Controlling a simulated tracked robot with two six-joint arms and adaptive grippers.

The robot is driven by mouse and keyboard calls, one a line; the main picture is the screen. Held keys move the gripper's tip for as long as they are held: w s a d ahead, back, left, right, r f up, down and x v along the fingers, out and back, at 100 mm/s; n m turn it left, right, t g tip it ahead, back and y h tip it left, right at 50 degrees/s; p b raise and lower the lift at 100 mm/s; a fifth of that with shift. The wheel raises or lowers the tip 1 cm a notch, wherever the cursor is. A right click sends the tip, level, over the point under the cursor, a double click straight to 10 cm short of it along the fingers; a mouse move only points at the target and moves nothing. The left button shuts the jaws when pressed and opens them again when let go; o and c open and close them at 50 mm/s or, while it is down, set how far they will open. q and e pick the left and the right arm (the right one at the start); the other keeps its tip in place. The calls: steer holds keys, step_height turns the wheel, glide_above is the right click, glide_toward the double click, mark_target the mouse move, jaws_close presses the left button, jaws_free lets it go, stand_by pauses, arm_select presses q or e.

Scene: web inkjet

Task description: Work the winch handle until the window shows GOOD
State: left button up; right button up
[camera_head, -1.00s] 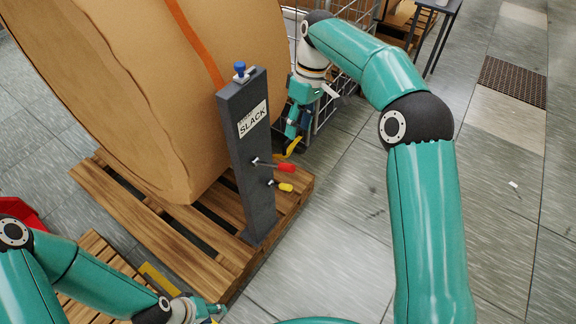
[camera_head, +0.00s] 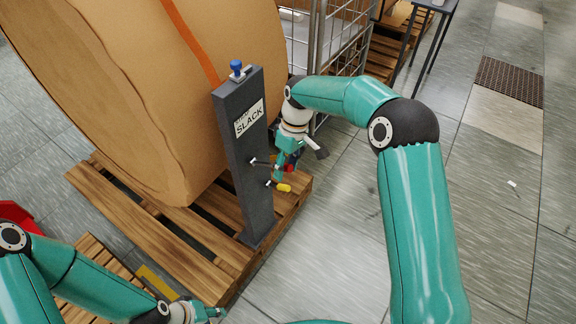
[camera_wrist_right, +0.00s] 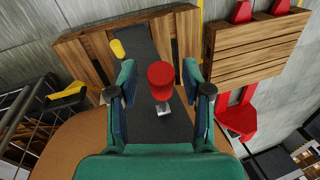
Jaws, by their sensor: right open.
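The dark grey post (camera_head: 243,170) stands upright on the pallet's edge, with a blue knob (camera_head: 236,66) on top. Its window (camera_head: 249,118) reads SLACK. Two handles stick out of its side. The upper one has a red grip, mostly hidden by my right gripper in the head view; the red grip (camera_wrist_right: 161,78) shows clearly in the right wrist view. The lower one has a yellow grip (camera_head: 284,188). My right gripper (camera_head: 284,167) is open, its fingers on either side of the red grip with gaps visible. My left gripper (camera_head: 211,312) is low at left, its fingers unclear.
A huge brown roll (camera_head: 150,100) with an orange strap fills the left, behind the post, on a wooden pallet (camera_head: 150,226). A wire cage (camera_head: 340,50) stands behind my right arm. The grey floor at right is largely clear.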

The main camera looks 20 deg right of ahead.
jaws_close()
